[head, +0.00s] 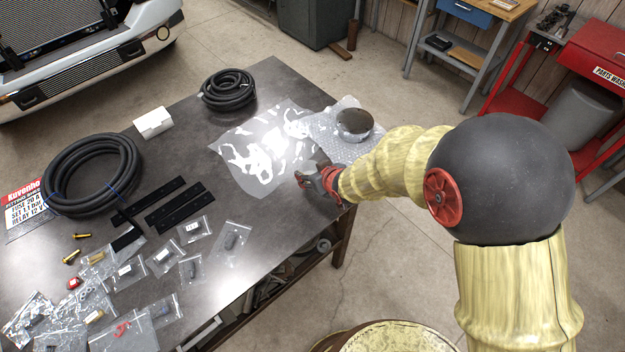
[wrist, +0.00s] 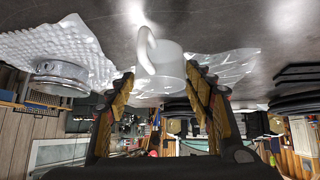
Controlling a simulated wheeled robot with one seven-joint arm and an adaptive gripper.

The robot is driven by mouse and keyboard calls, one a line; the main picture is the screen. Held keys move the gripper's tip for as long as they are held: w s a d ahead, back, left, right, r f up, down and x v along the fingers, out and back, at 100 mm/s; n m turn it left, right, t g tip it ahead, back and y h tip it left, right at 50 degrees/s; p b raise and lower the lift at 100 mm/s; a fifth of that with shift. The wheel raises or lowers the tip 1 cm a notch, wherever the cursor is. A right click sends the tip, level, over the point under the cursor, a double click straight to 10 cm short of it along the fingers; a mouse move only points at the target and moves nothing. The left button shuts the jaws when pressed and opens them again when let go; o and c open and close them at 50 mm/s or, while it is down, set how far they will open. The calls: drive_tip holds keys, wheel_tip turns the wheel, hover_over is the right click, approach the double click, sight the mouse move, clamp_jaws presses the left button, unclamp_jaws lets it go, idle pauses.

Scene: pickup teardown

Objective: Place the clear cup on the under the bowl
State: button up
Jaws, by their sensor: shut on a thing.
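My gripper (head: 312,180) is low over the near right part of the dark table. In the wrist view my gripper (wrist: 162,82) has its fingers on both sides of a pale, see-through cup (wrist: 165,60) with a curved handle, and is shut on it. In the head view the cup is mostly hidden or hard to make out by the fingers. The bowl (head: 354,122), round and metallic, sits on bubble wrap at the table's right corner, beyond my gripper. It also shows at the left of the wrist view (wrist: 62,76).
Clear plastic sheeting (head: 255,150) lies left of the bubble wrap (head: 325,124). A black hose coil (head: 228,90), a white box (head: 153,122), a larger hose (head: 92,175), black strips (head: 180,205) and several small bags cover the left and near table. The table's right edge is close to my gripper.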

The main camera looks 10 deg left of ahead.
drive_tip(key=shift+a+f+b, duration=0.1)
drive_tip(key=shift+f+b, duration=0.2)
drive_tip(key=shift+f, duration=1.35)
drive_tip(key=shift+f, duration=0.2)
drive_tip(key=o, duration=1.1)
drive_tip(key=shift+r, duration=0.1)
drive_tip(key=shift+r, duration=0.15)
drive_tip(key=shift+s+r, duration=0.15)
drive_tip(key=shift+r, duration=0.15)
drive_tip(key=p+v, duration=0.2)
drive_tip(key=v, duration=0.9)
drive_tip(key=shift+s+d, duration=0.15)
drive_tip(key=shift+d, duration=0.1)
